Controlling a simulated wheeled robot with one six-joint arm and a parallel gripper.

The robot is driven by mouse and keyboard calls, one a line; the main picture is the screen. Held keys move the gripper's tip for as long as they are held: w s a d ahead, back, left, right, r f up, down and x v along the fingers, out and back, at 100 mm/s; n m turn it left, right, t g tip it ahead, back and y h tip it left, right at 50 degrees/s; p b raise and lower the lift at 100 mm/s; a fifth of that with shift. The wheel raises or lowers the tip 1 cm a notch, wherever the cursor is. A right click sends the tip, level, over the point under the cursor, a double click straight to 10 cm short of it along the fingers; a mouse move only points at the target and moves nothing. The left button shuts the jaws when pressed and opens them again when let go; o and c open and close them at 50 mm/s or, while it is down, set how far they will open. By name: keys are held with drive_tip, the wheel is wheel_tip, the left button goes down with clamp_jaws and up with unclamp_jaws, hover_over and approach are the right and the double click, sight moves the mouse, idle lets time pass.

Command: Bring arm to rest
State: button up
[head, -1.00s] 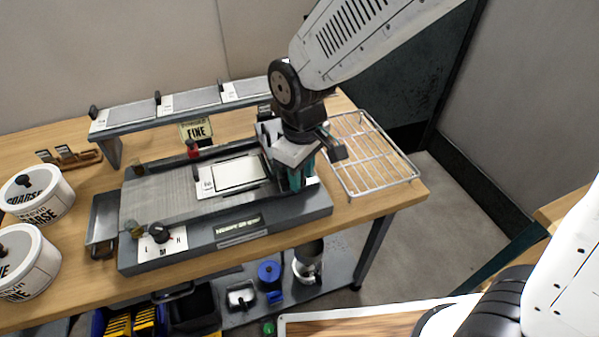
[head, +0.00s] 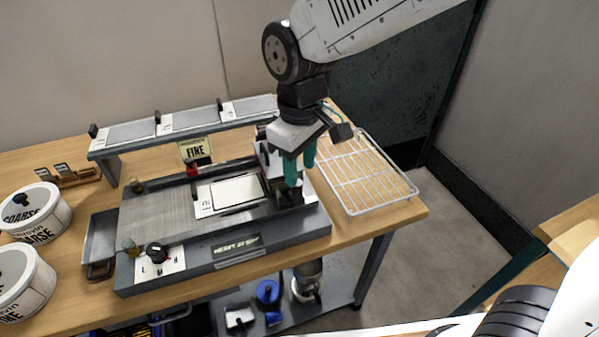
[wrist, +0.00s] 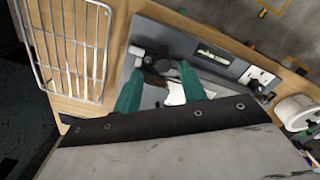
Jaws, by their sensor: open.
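My gripper (head: 300,170) has teal fingers and hangs pointing down above the right end of a grey flat-bed machine (head: 225,245) on the wooden table. The fingers are apart with nothing seen between them. In the wrist view my gripper (wrist: 158,92) shows two spread teal fingers over a dark block on the machine (wrist: 225,62). A white-framed plate (head: 237,190) lies on the machine's bed, left of the fingers. The fingertips overlap the dark block in the head view; whether they touch it I cannot tell.
A wire rack (head: 365,175) lies right of the machine. A raised shelf with several grey plates (head: 195,122) stands behind. Two white tubs, one a coarse tub (head: 35,212), stand at the left. A black knob (head: 156,252) sits at the machine's front. Floor right of the table is clear.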

idle(0.4)
drive_tip(key=shift+s+d+f, duration=0.1)
drive_tip(key=shift+s+d, duration=0.1)
drive_tip(key=shift+s, duration=0.1)
drive_tip(key=s+d+r+m, duration=0.4)
drive_tip(key=s+d, duration=0.3)
drive_tip(key=d, duration=0.4)
drive_tip(key=s+d+r+m+t, duration=0.1)
drive_tip(key=s+d+r+m, duration=0.2)
drive_tip(key=s+d+m, duration=0.3)
drive_tip(key=s+d, duration=0.1)
drive_tip(key=d, duration=0.4)
drive_tip(key=shift+s+d+r, duration=0.4)
